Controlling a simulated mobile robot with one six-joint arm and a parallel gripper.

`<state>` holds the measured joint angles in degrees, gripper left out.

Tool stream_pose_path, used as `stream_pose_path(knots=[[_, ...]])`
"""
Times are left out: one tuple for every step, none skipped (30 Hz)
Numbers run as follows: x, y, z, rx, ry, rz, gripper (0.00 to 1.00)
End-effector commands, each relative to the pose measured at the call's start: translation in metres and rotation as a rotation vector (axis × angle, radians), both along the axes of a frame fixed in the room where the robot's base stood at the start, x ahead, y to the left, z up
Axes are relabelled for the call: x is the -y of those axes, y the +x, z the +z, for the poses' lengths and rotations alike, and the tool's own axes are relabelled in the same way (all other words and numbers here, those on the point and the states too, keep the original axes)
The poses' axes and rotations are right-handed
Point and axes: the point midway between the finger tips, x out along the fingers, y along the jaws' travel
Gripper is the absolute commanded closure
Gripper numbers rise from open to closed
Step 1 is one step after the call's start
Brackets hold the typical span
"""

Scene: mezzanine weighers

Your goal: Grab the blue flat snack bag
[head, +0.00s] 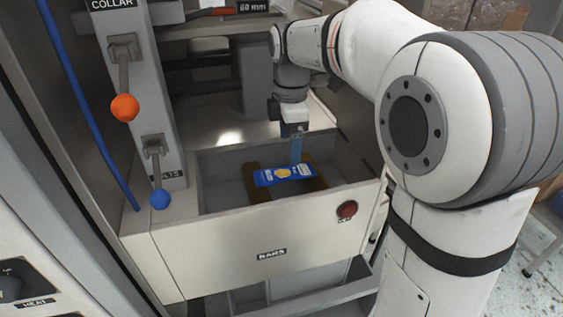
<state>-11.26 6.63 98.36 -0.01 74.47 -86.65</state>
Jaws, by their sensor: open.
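The blue flat snack bag (284,174) lies flat inside an open drawer (275,236), across two brown strips. It has a yellow mark and white print. My gripper (296,158) points down just above the right part of the bag, with a blue finger showing. The jaws are open and nothing shows between them. I cannot tell whether the fingertip touches the bag.
An orange knob (124,107) and a blue knob (160,199) on levers stand at left. A blue cable (86,110) runs beside them.

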Motion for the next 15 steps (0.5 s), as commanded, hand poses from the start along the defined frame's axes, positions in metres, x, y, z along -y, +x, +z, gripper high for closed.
stream_pose_path(knots=[[-0.003, 0.004, -0.002, -0.006, -0.001, 0.033, 0.2], [-0.004, 0.006, -0.003, -0.008, -0.001, 0.048, 0.2], [-0.005, 0.007, -0.005, -0.011, -0.002, 0.06, 0.2], [-0.005, 0.007, -0.008, -0.012, -0.002, 0.066, 0.2], [-0.005, 0.007, -0.011, -0.013, -0.002, 0.069, 0.2], [-0.005, 0.007, -0.016, -0.013, -0.002, 0.071, 0.2], [-0.005, 0.007, -0.019, -0.014, -0.002, 0.07, 0.2], [-0.005, 0.007, -0.022, -0.013, -0.002, 0.07, 0.2], [-0.005, 0.007, -0.027, -0.013, -0.002, 0.069, 0.2], [-0.006, 0.006, -0.03, -0.014, -0.002, 0.069, 0.2], [-0.006, 0.006, -0.033, -0.013, -0.002, 0.068, 0.2], [-0.007, 0.006, -0.037, -0.014, -0.002, 0.068, 0.2], [-0.008, 0.006, -0.042, -0.015, -0.003, 0.067, 0.2], [-0.009, 0.006, -0.046, -0.014, -0.002, 0.067, 0.2], [-0.01, 0.005, -0.052, -0.014, -0.002, 0.067, 0.2]])
